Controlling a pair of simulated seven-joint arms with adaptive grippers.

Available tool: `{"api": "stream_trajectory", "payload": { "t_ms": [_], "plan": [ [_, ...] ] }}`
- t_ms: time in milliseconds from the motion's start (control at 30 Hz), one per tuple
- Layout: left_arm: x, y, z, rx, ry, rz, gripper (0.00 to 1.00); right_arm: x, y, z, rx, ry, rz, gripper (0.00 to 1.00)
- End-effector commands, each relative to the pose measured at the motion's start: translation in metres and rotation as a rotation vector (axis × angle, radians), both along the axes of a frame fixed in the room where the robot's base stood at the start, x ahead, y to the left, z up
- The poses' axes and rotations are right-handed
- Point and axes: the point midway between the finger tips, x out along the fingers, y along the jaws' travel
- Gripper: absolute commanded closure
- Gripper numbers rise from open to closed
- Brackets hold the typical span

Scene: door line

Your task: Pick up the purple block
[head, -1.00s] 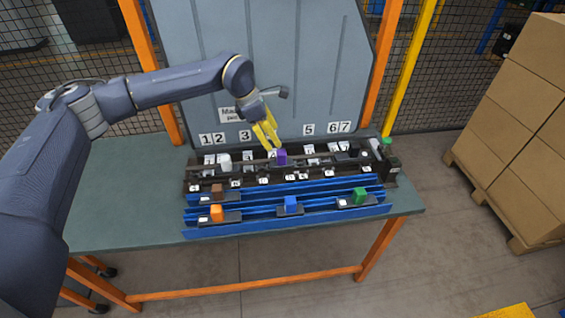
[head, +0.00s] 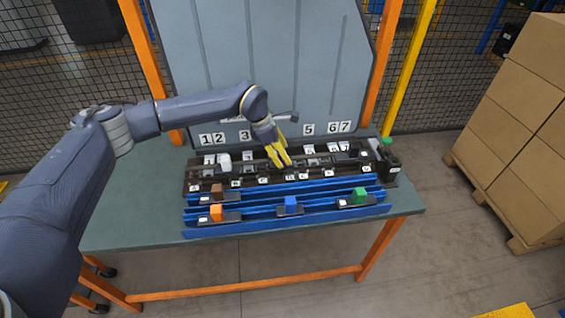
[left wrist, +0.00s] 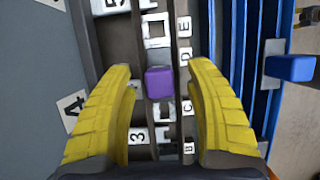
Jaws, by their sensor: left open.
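The purple block (left wrist: 159,83) shows in the left wrist view, sitting on the dark rack between my two yellow fingers, with a gap on each side. My left gripper (left wrist: 162,105) is open above it. In the head view the left gripper (head: 279,157) points down at the middle of the rack and hides the purple block. My right gripper is in neither view.
The dark rack (head: 200,175) carries number and letter labels. In front, blue rails (head: 330,207) bear a brown block (head: 217,190), an orange block (head: 216,212), a blue block (head: 291,203) and a green block (head: 359,195). A grey panel (head: 270,60) stands behind.

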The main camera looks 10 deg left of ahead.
Motion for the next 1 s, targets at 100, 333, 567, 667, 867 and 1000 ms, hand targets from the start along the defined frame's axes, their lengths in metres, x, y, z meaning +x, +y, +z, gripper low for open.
{"api": "stream_trajectory", "payload": {
  "t_ms": [100, 333, 567, 667, 867, 1000],
  "plan": [
    [0.0013, -0.0025, -0.0072, 0.0, -0.001, 0.001, 0.46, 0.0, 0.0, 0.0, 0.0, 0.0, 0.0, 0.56],
    [0.0013, -0.0027, -0.0077, 0.0, -0.001, 0.001, 0.45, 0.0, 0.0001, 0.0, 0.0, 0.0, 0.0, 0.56],
    [0.0012, -0.0027, -0.0074, 0.0, -0.001, 0.001, 0.71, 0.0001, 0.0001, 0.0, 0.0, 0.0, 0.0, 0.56],
    [0.0012, -0.0027, -0.0073, 0.0, -0.001, 0.001, 0.83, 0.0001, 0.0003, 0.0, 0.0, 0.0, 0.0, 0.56],
    [0.0011, -0.0028, -0.0074, 0.0, -0.001, 0.001, 1.0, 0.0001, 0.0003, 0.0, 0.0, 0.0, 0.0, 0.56],
    [0.0013, -0.003, -0.007, -0.001, -0.001, 0.0, 1.0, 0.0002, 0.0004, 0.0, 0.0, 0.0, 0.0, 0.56]
  ]
}}
